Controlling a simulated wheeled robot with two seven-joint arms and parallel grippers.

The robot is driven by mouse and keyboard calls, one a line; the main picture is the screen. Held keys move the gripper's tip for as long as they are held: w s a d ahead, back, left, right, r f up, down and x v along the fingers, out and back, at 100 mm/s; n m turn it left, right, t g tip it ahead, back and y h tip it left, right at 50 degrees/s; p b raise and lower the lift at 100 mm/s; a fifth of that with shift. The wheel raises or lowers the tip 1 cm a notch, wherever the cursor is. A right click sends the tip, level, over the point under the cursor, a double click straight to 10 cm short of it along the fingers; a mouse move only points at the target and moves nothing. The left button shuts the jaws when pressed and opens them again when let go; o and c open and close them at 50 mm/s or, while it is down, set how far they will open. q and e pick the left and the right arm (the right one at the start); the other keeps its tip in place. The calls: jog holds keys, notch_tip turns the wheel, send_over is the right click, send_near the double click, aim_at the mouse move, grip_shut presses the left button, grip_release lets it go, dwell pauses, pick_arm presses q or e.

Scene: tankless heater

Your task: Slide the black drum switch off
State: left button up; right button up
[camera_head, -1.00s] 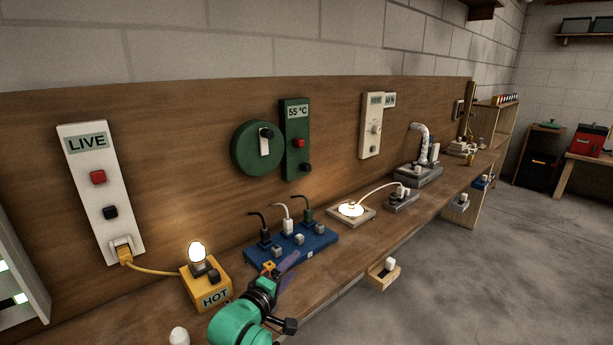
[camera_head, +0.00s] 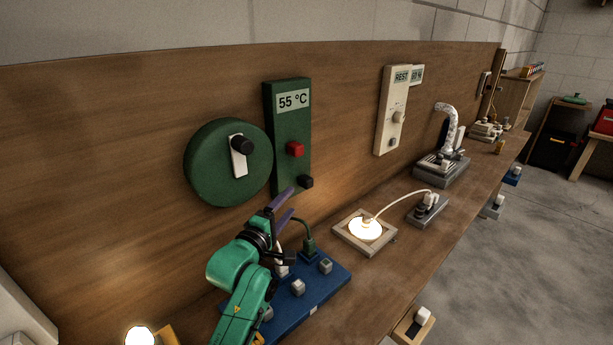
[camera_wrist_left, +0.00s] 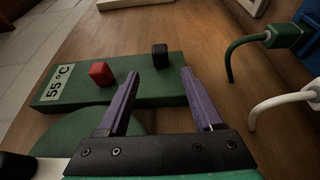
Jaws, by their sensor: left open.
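The round green drum (camera_head: 205,165) is mounted on the wooden wall board. It carries a white plate (camera_head: 238,165) with a black knob (camera_head: 241,143) near its top. Beside it is a green panel (camera_head: 287,120) reading 55 °C, with a red block (camera_head: 295,149) and, below it, a black block (camera_head: 306,182). My left gripper (camera_head: 288,203) is open and empty, just below and left of the black block. In the left wrist view the black block (camera_wrist_left: 160,55) lies just beyond and between the open fingertips (camera_wrist_left: 160,77), apparently not touched. The drum is partly hidden there.
A blue power strip (camera_head: 320,290) with plugs and cords lies below my left gripper. A lit lamp (camera_head: 365,229) stands to its right, with a grey switch box (camera_head: 428,210) beyond. A cream panel (camera_head: 391,110) hangs further right. The board left of the drum is clear.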

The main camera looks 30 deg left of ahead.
aim_at(304, 185)
pick_arm(q)
jog(key=w, duration=0.2)
jog(key=w+r+p, duration=0.1)
jog(key=w, duration=0.1)
jog(key=shift+d, duration=0.1)
jog(key=w, duration=0.4)
jog(key=w+a+f+p, duration=0.1)
jog(key=w, duration=0.2)
jog(key=shift+f, duration=0.1)
jog(key=shift+w, duration=0.3)
jog(key=shift+d, duration=0.1)
jog(key=shift+c, duration=0.9)
jog(key=shift+w, duration=0.1)
grip_shut()
pick_arm(e)
notch_tip(304, 185, up, 2)
jog(key=shift+s+d+r, duration=0.1)
jog(key=shift+s+r, duration=0.05)
jog(key=shift+r, duration=0.1)
jog(key=shift+d, duration=0.1)
